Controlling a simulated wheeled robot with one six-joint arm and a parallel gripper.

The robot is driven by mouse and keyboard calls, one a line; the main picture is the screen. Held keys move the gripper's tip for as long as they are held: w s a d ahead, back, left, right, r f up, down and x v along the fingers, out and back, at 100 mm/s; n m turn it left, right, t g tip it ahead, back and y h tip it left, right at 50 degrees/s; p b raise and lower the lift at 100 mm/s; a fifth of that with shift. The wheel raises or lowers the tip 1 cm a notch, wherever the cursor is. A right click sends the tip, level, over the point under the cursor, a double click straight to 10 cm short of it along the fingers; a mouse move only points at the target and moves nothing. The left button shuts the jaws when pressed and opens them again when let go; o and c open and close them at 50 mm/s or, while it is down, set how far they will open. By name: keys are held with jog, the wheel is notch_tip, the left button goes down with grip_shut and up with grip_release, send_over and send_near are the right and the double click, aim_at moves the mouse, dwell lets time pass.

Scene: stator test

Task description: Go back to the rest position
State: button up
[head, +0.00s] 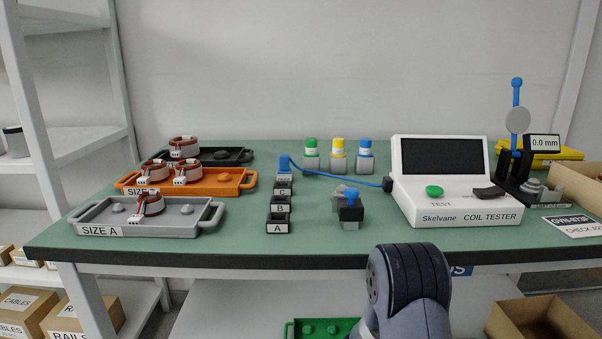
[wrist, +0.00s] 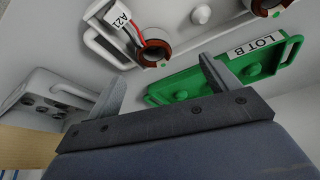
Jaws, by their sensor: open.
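My gripper (wrist: 160,67) is open and empty in the wrist view, its two fingers spread wide. Beyond its fingers are a green tray (wrist: 188,84) labelled LOT B and a pale tray with a copper-ringed stator (wrist: 154,53) tagged A21 with red and dark wires. I see nothing between the fingers. In the head view a grey arm link of mine (head: 410,285) rises in front of the bench's front edge; the gripper itself is hidden there. Part of the green tray (head: 337,321) shows below the bench.
The green-topped bench (head: 240,243) holds grey (head: 195,230), orange (head: 235,190) and black (head: 236,155) trays with stators at left, small lettered blocks (head: 278,226), and a white coil tester (head: 455,208) at right. An open carton (head: 540,320) is low at right. A pale block with holes (wrist: 45,98) is left of my gripper.

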jog(key=p+v, duration=0.5)
jog(key=v, duration=0.7)
jog(key=b+x, duration=0.5)
jog(key=x, duration=0.6)
jog(key=shift+w, duration=0.15)
notch_tip(320, 180, down, 5)
jog(key=b, duration=0.4)
jog(key=shift+f, duration=0.15)
jog(key=shift+w+r, duration=0.1)
jog(key=shift+r, duration=1.5)
